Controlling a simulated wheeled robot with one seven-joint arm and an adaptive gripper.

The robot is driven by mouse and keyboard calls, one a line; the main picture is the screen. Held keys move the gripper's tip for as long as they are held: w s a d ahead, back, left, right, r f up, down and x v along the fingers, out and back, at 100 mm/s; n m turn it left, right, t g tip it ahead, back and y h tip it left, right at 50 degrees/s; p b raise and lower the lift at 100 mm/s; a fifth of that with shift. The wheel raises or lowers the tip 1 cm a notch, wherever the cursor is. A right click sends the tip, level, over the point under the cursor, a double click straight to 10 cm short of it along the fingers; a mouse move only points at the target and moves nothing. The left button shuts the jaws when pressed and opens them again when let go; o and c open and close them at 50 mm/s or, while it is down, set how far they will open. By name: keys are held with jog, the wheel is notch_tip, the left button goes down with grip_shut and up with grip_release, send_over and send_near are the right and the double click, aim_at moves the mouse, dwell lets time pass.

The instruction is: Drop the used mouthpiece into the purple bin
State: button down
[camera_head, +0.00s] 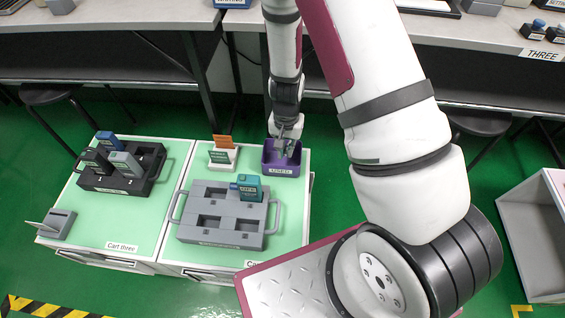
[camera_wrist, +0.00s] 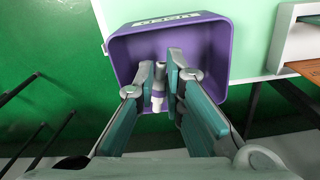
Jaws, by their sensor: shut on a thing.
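The purple bin (camera_head: 268,163) stands at the back right of the right-hand cart, with a white label on its front. In the wrist view the bin (camera_wrist: 214,48) opens toward the camera beneath my gripper (camera_wrist: 162,78). My gripper (camera_head: 286,146) points down over the bin, its fingertips within the bin's outline. It is shut on a small whitish mouthpiece (camera_wrist: 158,92), which shows between the fingers in the wrist view. In the head view the mouthpiece cannot be made out. How deep the fingertips sit in the bin is hard to tell.
A grey tray (camera_head: 186,222) with a teal tester (camera_head: 249,186) stands in front of the bin. A white holder with an orange card (camera_head: 223,142) is left of the bin. A black tray (camera_head: 104,181) with testers is on Cart three. Benches run behind.

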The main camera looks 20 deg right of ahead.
jog(key=c, duration=1.6)
grip_release()
notch_tip(320, 180, up, 12)
